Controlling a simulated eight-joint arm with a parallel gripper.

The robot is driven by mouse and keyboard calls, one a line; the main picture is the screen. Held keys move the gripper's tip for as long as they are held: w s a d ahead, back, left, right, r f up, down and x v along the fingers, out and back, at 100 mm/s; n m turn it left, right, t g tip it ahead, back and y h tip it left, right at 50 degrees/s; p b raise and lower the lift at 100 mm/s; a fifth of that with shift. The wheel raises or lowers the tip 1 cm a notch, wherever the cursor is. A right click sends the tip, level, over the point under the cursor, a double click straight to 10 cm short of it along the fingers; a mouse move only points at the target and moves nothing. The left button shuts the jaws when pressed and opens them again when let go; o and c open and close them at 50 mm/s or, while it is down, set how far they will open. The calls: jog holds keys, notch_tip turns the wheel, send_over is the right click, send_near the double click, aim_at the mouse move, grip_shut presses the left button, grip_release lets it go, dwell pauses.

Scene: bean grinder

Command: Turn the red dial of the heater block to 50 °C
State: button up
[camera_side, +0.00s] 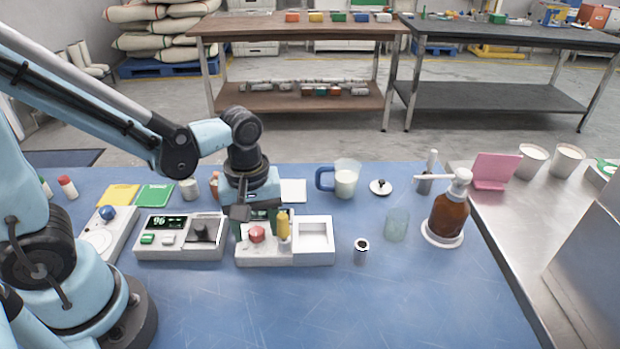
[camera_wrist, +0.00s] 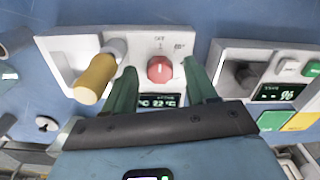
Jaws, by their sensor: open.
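The heater block (camera_side: 285,257) is a white block on the blue table, with a red dial (camera_side: 257,234), a yellow-handled lever and a square recess. In the wrist view the red dial (camera_wrist: 160,69) sits between the two green fingers of my gripper (camera_wrist: 161,78). A visible gap lies on each side of it. My gripper (camera_side: 257,218) points down over the dial, open and holding nothing. The block's small display (camera_wrist: 160,101) seems to read about 22 and is partly hidden by the fingers. The dial's pointer mark is too small to read.
The yellow handle (camera_wrist: 95,79) stands close beside one finger. A white device (camera_side: 180,250) with a display reading 96 is left of the block. A small dark-topped cylinder (camera_side: 361,252), glass (camera_side: 397,224) and brown bottle (camera_side: 449,215) stand right. The front table is clear.

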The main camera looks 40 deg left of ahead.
jog(key=c, duration=1.1)
jog(key=shift+o, duration=0.2)
jog(key=shift+m, duration=0.4)
jog(key=m, duration=0.3)
jog(key=shift+m, duration=0.3)
jog(key=m, duration=0.4)
jog(key=shift+m, duration=0.3)
jog(key=m, duration=0.4)
jog(key=shift+m, duration=2.4)
